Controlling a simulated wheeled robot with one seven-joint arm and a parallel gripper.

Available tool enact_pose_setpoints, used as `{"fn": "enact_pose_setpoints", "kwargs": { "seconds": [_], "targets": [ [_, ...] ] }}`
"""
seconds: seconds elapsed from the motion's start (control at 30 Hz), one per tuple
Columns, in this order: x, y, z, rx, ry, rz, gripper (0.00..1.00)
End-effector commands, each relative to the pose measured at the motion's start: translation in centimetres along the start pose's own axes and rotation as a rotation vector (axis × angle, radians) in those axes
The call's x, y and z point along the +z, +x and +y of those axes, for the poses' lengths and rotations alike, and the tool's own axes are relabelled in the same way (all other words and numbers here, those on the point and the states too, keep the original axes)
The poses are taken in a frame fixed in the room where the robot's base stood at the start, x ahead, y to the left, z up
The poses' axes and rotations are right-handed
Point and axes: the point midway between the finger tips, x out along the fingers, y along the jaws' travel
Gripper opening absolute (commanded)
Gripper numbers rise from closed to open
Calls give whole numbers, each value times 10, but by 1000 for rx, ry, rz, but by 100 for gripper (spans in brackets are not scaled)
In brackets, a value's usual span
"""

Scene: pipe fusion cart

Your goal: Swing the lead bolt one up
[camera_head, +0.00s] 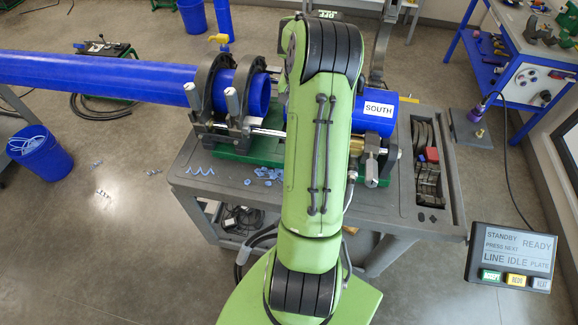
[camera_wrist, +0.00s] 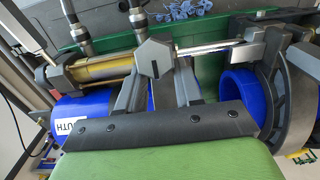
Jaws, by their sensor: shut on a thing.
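In the wrist view my gripper (camera_wrist: 155,58) reaches over the fusion machine, its dark fingers drawn together. A swing bolt with a silver sleeve (camera_wrist: 138,19) points outward just past the fingertips; the grip itself is largely hidden by the fingers. A second bolt with a silver sleeve (camera_wrist: 85,45) lies outward beside it. In the head view my green arm hides the gripper and most of this clamp. The short blue pipe marked SOUTH (camera_head: 365,118) lies in the clamp, and its label shows in the wrist view (camera_wrist: 72,134).
Black clamp rings (camera_head: 212,85) hold the long blue pipe (camera_head: 120,80) at the left, with silver bolt sleeves (camera_head: 232,105) upright. A brass cylinder (camera_wrist: 100,70) and steel rod run close to my fingers. Blue shavings (camera_head: 268,173) lie on the grey cart (camera_head: 225,190). A tool tray (camera_head: 428,165) is at right.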

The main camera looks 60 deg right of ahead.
Motion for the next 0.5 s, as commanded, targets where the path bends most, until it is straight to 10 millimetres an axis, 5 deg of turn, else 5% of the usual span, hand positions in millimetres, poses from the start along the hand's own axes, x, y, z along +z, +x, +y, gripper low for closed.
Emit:
{"fn": "enact_pose_setpoints", "kwargs": {
  "seconds": [0.5],
  "targets": [
    [-26, -4, 0, 0, 1, 2, 24]
  ]
}}
